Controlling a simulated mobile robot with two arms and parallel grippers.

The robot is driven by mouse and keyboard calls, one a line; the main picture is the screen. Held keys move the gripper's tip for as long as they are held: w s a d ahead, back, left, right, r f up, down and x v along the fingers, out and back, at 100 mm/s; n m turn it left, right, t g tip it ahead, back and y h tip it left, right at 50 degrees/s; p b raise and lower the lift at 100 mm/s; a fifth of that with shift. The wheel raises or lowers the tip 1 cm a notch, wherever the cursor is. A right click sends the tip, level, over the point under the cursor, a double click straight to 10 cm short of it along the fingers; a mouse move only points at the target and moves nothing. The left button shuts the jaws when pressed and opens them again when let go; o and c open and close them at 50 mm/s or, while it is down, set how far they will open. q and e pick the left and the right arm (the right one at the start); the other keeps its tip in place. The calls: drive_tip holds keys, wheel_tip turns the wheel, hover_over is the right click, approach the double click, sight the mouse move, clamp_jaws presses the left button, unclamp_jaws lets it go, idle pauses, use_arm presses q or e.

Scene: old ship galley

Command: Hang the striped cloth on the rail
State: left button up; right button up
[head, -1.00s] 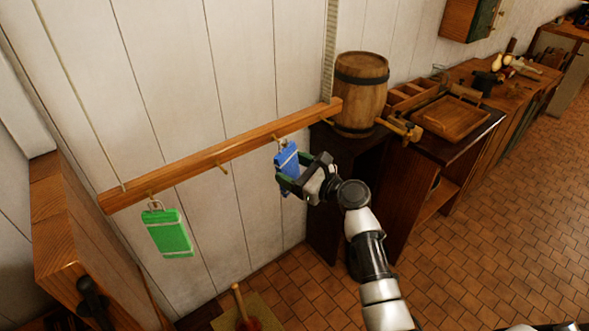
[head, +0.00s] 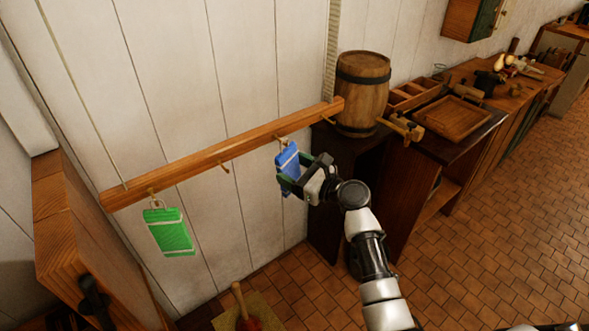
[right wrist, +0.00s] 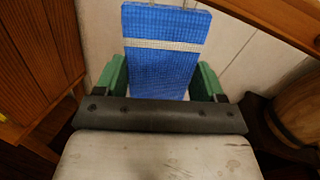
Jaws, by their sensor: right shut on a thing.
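A blue cloth (head: 287,160) with a pale stripe is at the right part of the wooden rail (head: 225,150), its top loop at a peg. I cannot tell whether the loop sits over the peg. My right gripper (head: 291,181) is shut on this cloth. In the right wrist view the blue cloth (right wrist: 160,55) stands between the green fingers of the right gripper (right wrist: 162,80), and its loop is cut off at the top. A green cloth (head: 169,232) with pale stripes hangs by a loop at the rail's left peg. My left gripper is out of view.
A middle peg (head: 224,168) on the rail is bare. A barrel (head: 362,95) stands on a dark cabinet just right of the rail. A wooden cabinet (head: 85,250) stands at the lower left. The tiled floor (head: 480,240) at right is clear.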

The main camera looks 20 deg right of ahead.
drive_tip(key=o, duration=1)
